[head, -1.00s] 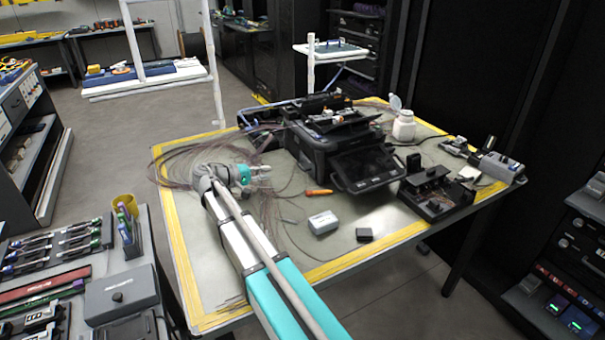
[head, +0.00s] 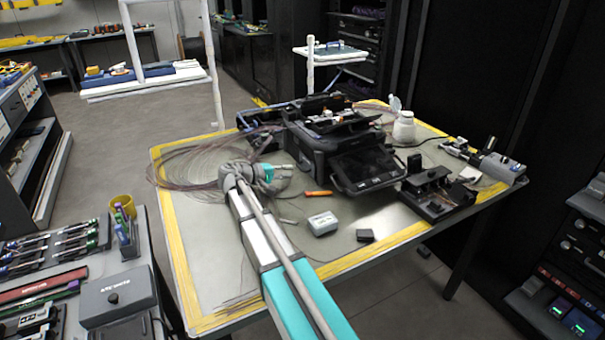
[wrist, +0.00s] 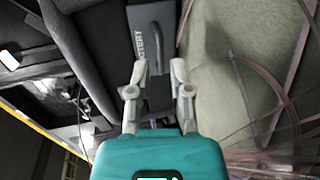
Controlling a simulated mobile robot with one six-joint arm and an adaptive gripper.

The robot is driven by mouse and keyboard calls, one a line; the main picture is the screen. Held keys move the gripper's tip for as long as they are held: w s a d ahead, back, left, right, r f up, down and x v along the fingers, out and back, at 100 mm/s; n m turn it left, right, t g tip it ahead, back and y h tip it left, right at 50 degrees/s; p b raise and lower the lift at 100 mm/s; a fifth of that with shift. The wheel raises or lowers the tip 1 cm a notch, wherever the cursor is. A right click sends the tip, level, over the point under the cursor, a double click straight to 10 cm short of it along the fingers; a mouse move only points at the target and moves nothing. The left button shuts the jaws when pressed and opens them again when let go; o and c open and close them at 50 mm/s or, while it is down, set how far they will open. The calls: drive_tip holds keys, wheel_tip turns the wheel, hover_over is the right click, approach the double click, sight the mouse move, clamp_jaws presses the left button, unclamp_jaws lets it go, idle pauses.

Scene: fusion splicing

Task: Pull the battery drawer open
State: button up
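The fusion splicer (head: 318,148) is a dark box on the table. Its battery drawer (wrist: 144,34) shows in the wrist view as a grey panel lettered BATTERY. I cannot tell whether it is pulled out at all. My gripper (wrist: 160,68) is open, its two fingers apart at the lower end of the drawer panel. Dark surface shows between the fingers, and I see no clear grip or contact. In the head view my gripper (head: 287,170) is at the splicer's left side, and the drawer is hidden there.
Loose thin fibre cables (head: 190,165) lie left of the splicer. An orange-handled tool (head: 318,193), a light grey box (head: 322,223) and a small dark block (head: 365,235) lie in front. A white bottle (head: 404,127) stands at the back right.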

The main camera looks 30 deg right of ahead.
sight(302, 170)
drive_tip(key=shift+b+x, duration=0.55)
drive_tip(key=shift+x, duration=2.45)
clamp_jaws()
